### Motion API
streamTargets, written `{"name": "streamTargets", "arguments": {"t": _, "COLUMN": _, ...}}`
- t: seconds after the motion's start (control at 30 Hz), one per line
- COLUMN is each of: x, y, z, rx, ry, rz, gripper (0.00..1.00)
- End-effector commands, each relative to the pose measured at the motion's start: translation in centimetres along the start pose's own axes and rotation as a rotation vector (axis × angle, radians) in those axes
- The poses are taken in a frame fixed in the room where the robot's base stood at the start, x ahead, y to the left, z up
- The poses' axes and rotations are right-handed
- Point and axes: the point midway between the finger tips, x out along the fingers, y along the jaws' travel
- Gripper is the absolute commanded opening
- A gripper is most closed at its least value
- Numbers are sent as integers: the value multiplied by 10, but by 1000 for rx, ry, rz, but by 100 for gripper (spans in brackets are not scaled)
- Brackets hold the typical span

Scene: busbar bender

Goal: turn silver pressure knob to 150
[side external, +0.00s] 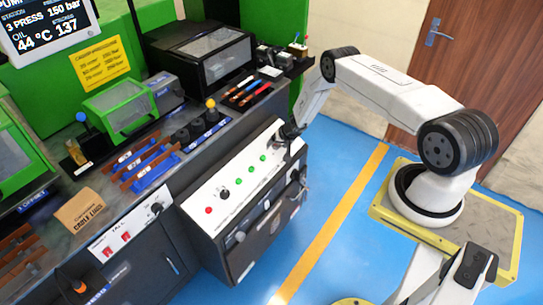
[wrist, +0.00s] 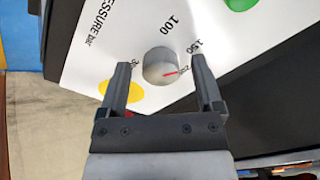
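The silver pressure knob (wrist: 160,68) is a round grey dial on a white panel (wrist: 97,62) marked "PRESSURE bar". Its red pointer (wrist: 170,72) points right, below the "150" mark, at a small, partly covered label. "100" is printed above the knob. My gripper (wrist: 160,64) is open, with one finger on each side of the knob and a visible gap to it on both sides. In the side external view my gripper (side external: 289,131) is at the upper right end of the white control panel (side external: 236,179) and hides the knob there.
A yellow round part (wrist: 121,91) is by the left finger and a green button (wrist: 240,4) is at the upper right. The control panel carries a red button (side external: 208,210), a black knob (side external: 225,193) and green buttons. A screen (side external: 45,28) reads "3 PRESS 150 bar".

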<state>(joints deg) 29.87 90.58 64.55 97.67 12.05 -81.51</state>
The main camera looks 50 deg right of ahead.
Motion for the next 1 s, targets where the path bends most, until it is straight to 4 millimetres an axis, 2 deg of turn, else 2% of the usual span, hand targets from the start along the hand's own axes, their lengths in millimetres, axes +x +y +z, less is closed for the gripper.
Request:
{"name": "streamTargets", "arguments": {"t": 0.47, "x": -6, "y": -1, "z": 1, "rx": 0, "ry": -2, "rz": -1, "gripper": 84}}
{"name": "streamTargets", "arguments": {"t": 0.67, "x": -18, "y": -1, "z": 0, "rx": 2, "ry": -1, "rz": -2, "gripper": 84}}
{"name": "streamTargets", "arguments": {"t": 1.0, "x": -49, "y": 0, "z": 0, "rx": 1, "ry": 0, "rz": -1, "gripper": 84}}
